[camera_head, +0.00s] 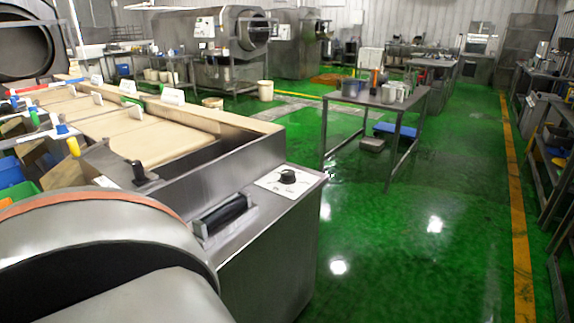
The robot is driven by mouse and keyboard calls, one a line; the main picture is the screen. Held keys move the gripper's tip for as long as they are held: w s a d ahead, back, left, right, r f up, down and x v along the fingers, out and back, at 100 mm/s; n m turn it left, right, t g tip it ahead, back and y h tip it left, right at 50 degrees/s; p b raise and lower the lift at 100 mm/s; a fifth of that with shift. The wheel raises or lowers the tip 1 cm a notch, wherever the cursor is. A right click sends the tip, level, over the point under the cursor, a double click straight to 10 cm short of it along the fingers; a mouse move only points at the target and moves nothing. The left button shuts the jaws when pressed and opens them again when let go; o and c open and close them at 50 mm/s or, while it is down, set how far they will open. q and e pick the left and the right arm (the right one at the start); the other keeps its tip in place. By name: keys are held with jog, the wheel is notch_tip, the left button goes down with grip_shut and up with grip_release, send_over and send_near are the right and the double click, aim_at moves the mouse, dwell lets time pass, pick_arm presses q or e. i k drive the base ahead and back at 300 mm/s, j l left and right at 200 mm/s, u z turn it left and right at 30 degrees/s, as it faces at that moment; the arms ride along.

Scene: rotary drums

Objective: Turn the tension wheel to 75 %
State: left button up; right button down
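A round black knob (288,176) sits on a white dial plate (284,183) on top of the near end of a steel machine cabinet (262,240). The marks on the plate are too small to read, and I cannot tell the knob's setting. It is the only dial-like control I can make out nearby, but no label shows that it is the tension wheel. A black bar or roller (222,213) lies in a recess left of the knob. Neither of my grippers shows in this view.
A beige-topped bench (150,140) runs back from the cabinet. A steel table (350,97) with containers stands beyond. The green floor (410,230) right of the cabinet is clear.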

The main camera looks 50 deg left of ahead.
aim_at(288, 176)
jog(key=i+l+u, duration=0.1)
jog(key=i+u, duration=0.4)
jog(key=i, duration=0.9)
jog(key=i+l, duration=0.15)
jog(key=i, duration=1.3)
jog(key=i+u, duration=0.1)
jog(key=u, duration=1.4)
